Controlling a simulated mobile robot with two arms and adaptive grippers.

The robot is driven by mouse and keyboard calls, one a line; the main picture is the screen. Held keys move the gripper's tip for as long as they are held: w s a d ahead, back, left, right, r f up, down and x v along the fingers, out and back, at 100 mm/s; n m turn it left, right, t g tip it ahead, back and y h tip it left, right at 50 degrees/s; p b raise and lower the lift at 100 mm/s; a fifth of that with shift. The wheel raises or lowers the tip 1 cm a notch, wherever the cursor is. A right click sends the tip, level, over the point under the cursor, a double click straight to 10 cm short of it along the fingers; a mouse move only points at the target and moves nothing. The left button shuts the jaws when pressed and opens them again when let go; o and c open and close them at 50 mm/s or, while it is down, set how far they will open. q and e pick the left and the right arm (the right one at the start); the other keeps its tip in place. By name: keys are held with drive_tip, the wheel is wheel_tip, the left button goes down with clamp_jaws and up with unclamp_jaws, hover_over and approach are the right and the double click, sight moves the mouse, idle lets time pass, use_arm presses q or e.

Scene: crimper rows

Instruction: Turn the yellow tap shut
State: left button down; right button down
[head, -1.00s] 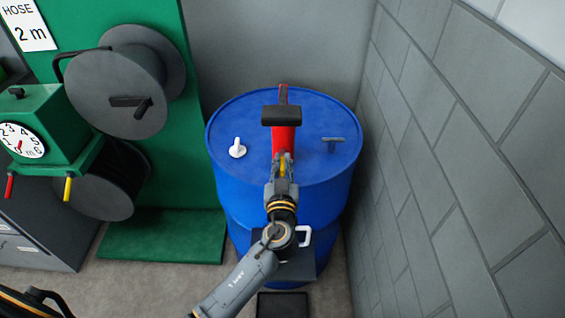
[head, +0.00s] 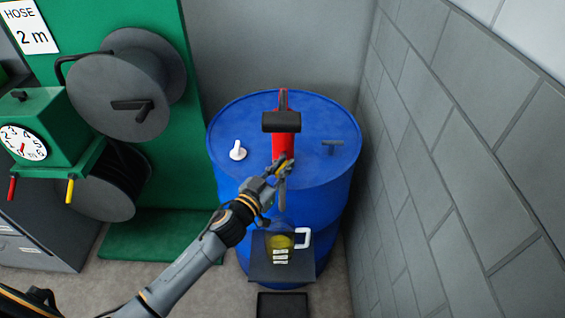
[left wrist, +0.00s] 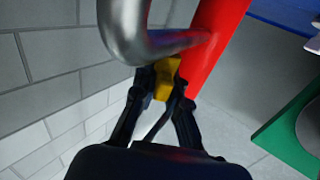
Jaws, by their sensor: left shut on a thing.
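The yellow tap handle (head: 282,166) sits at the front of a red pump body (head: 284,145) on a blue drum (head: 240,175). My left gripper (head: 275,174) is shut on the handle, which also shows between the fingers in the left wrist view (left wrist: 166,78). The handle now lies slanted across the pump's front. A grey metal spout (left wrist: 130,35) curves close beside the fingers in the left wrist view. A clear jug (head: 281,239) with a white handle and yellow liquid inside stands on a dark shelf below the spout. My right gripper is not in view.
A white cap (head: 237,151) and a grey fitting (head: 332,143) stand on the drum top. A black tray (head: 283,305) lies on the floor. A block wall (head: 450,150) is close on the right; green hose-reel equipment (head: 160,235) stands left.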

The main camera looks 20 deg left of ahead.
use_arm(q)
drive_tip(key=m+g+h, duration=0.1)
drive_tip(key=h, duration=0.1)
drive_tip(key=m+g+h+p, duration=0.1)
drive_tip(key=m+h, duration=0.1)
drive_tip(key=shift+w+a+r, duration=0.1)
drive_tip(key=shift+a, duration=0.05)
drive_tip(key=shift+m+g+h, duration=0.7)
drive_tip(key=shift+m+h, duration=0.2)
drive_tip(key=shift+h, duration=0.3)
drive_tip(key=shift+f+m+g+h+b, duration=0.2)
drive_tip(key=shift+m+g+h+b, duration=0.15)
drive_tip(key=shift+m+g+h, duration=0.2)
drive_tip(key=m+g+h+b, duration=0.2)
drive_tip(key=g, duration=0.1)
drive_tip(key=m+g+h+b, duration=0.2)
drive_tip(key=g+b, duration=0.1)
drive_tip(key=shift+f, duration=0.15)
drive_tip(key=shift+m+g+h+b, duration=0.45)
drive_tip(key=shift+m+g+b, duration=0.4)
drive_tip(key=shift+g+b, duration=0.1)
drive_tip(key=shift+d, duration=0.2)
drive_tip(key=c, duration=1.4)
unclamp_jaws()
drive_tip(key=shift+r, duration=0.2)
drive_tip(key=shift+o, duration=0.2)
